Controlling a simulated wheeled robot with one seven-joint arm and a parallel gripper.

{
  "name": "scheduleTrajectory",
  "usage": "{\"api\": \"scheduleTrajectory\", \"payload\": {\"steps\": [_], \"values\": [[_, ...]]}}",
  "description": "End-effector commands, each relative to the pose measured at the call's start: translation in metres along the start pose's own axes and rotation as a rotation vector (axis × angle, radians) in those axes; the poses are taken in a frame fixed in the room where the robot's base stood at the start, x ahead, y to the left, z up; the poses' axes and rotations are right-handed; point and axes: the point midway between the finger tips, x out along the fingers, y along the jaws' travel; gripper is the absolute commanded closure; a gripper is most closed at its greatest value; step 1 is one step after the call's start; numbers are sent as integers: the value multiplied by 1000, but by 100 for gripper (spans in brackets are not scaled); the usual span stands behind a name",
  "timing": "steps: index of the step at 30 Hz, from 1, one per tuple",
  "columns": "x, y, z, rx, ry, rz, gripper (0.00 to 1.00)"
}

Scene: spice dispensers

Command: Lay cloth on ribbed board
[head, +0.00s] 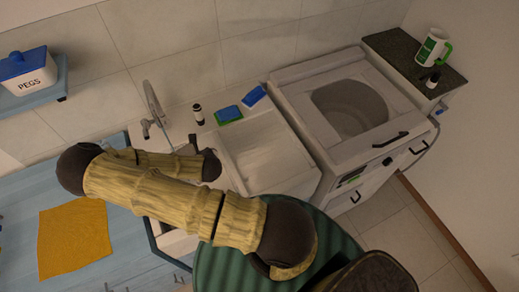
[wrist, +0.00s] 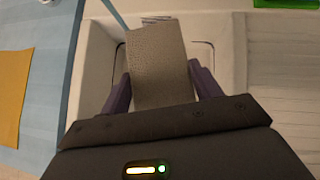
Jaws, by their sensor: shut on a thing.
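My gripper (wrist: 160,88) is shut on a flat grey-beige textured piece that looks like the cloth (wrist: 158,60). In the wrist view the cloth sticks out between the two purple fingers, over the white sink basin (wrist: 100,60). In the head view my arm hides the gripper and the cloth. A pale flat board (head: 265,150) lies right of the sink and seems to be the ribbed board; its ribs are hard to make out.
An orange cloth (head: 72,238) lies on the blue counter (head: 20,215) at left. A tap (head: 154,105), a small dark-capped bottle (head: 198,114) and two sponges (head: 228,114) (head: 254,95) stand behind the sink and board. A washing machine (head: 300,85) is at right.

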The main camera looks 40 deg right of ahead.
Motion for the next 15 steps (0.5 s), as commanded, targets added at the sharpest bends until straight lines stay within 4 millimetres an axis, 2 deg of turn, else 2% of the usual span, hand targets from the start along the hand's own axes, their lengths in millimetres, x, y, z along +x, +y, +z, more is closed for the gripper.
{"api": "scheduleTrajectory", "payload": {"steps": [8, 11, 14, 15], "values": [[2, -7, 2, 17, -2, -17, 61], [7, -27, 6, 70, -5, -68, 61], [11, -63, 14, 169, -8, -166, 61], [11, -81, 18, 223, -11, -218, 61]]}}
